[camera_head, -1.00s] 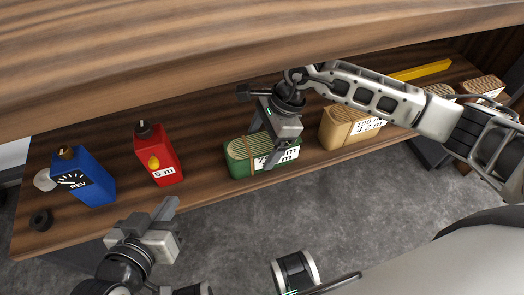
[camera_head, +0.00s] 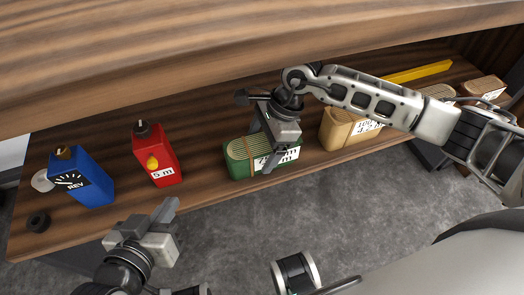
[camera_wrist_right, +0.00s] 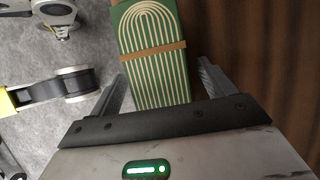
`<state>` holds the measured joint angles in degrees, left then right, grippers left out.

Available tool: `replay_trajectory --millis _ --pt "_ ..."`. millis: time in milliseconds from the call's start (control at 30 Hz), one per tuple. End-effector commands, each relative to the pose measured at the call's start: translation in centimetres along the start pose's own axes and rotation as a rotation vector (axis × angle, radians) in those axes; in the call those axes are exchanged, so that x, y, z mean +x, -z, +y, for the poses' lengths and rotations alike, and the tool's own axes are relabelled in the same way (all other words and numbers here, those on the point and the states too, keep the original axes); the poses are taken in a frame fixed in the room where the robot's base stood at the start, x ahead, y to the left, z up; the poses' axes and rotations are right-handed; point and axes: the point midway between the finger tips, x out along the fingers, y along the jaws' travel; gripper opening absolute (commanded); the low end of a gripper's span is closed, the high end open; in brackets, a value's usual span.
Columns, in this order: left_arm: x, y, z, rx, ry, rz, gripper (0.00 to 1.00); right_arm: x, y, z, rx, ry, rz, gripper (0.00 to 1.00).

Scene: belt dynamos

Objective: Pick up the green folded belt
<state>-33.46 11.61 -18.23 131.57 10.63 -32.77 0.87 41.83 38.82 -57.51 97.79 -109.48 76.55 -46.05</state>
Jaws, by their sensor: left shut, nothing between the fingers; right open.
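The green folded belt (camera_head: 240,160) sits on the wooden shelf, with a white label on its front that my right gripper partly hides. In the right wrist view the belt (camera_wrist_right: 150,50) shows pale looped lines and a brown band across it. My right gripper (camera_head: 272,160) is open over the belt. In the right wrist view its fingers (camera_wrist_right: 165,82) stand one on each side of the belt's near end; I cannot tell whether they touch it. My left gripper (camera_head: 170,212) is shut and empty, in front of the shelf's front edge, away from the belt.
An upper wooden board (camera_head: 200,60) overhangs the shelf.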

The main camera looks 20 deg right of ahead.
Motion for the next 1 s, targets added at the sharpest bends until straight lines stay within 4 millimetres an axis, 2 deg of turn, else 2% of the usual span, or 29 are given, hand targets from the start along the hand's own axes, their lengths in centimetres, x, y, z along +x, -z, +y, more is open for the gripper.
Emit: replay_trajectory --millis 167,200,467,767,1000 --pt "0.0 0.0 0.0 0.0 0.0 -0.001 0.0 0.0 0.0 0.0 0.0 0.0 0.0 0.82" --pt "0.0 0.0 0.0 0.0 0.0 -0.001 0.0 0.0 0.0 0.0 0.0 0.0 0.0 0.79" --pt "0.0 -0.1 0.0 0.0 0.0 -0.001 0.0 0.0 0.0 0.0 0.0 0.0 0.0 0.07" --pt "-0.1 0.1 0.0 0.001 0.001 -0.002 0.0 -0.3 -0.2 -0.1 -0.001 0.004 -0.003 0.05" --pt "-0.6 0.9 0.1 0.003 0.003 -0.013 0.0 -1.7 -0.8 -0.1 -0.002 0.006 -0.004 0.05"
